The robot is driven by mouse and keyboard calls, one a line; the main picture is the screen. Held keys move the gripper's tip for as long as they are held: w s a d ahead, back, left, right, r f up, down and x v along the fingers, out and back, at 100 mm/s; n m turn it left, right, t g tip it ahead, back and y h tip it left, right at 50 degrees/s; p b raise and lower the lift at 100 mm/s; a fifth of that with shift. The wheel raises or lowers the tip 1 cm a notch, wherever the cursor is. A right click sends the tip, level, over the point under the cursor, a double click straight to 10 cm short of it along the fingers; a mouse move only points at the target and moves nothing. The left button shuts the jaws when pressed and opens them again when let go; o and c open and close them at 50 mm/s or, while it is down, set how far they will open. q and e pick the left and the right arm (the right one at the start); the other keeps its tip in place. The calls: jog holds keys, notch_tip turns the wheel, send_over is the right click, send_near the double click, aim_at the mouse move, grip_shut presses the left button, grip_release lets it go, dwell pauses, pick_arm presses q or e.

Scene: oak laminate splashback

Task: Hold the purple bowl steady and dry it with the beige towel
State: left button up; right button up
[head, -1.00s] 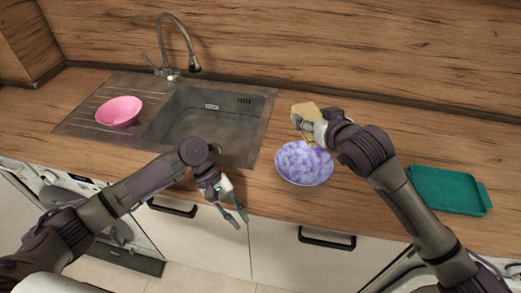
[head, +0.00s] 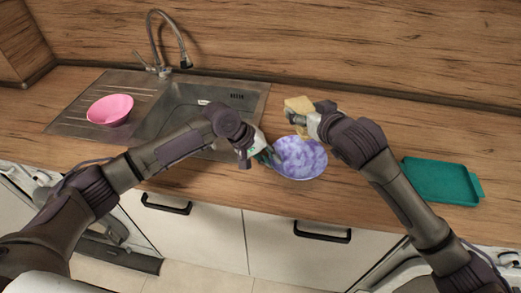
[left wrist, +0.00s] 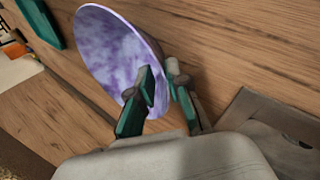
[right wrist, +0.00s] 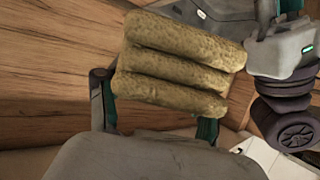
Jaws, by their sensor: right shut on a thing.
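The purple bowl (head: 303,158), mottled purple and white, sits on the wooden counter right of the sink; it also shows in the left wrist view (left wrist: 108,50). My left gripper (head: 267,157) is at the bowl's left rim. In the left wrist view its fingers (left wrist: 161,80) are open around the rim, one inside the bowl and one outside. My right gripper (head: 307,120) is shut on the beige towel (head: 299,104), just behind and above the bowl. The folded towel (right wrist: 180,65) fills the middle of the right wrist view and hides the fingertips.
A pink bowl (head: 110,109) sits on the drainboard at the left. The steel sink (head: 180,118) with its tap (head: 163,40) lies behind my left arm. A teal tray (head: 440,181) lies on the counter at the right.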

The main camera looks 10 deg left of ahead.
aim_at(284, 169)
pick_arm(q)
jog(key=shift+x, duration=2.2)
grip_shut()
pick_arm(e)
notch_tip(284, 169, down, 11)
jog(key=d+m+t+h, duration=0.1)
jog(key=shift+w+d+h, duration=0.2)
jog(key=shift+w+h, duration=0.05)
jog(key=shift+h, duration=0.05)
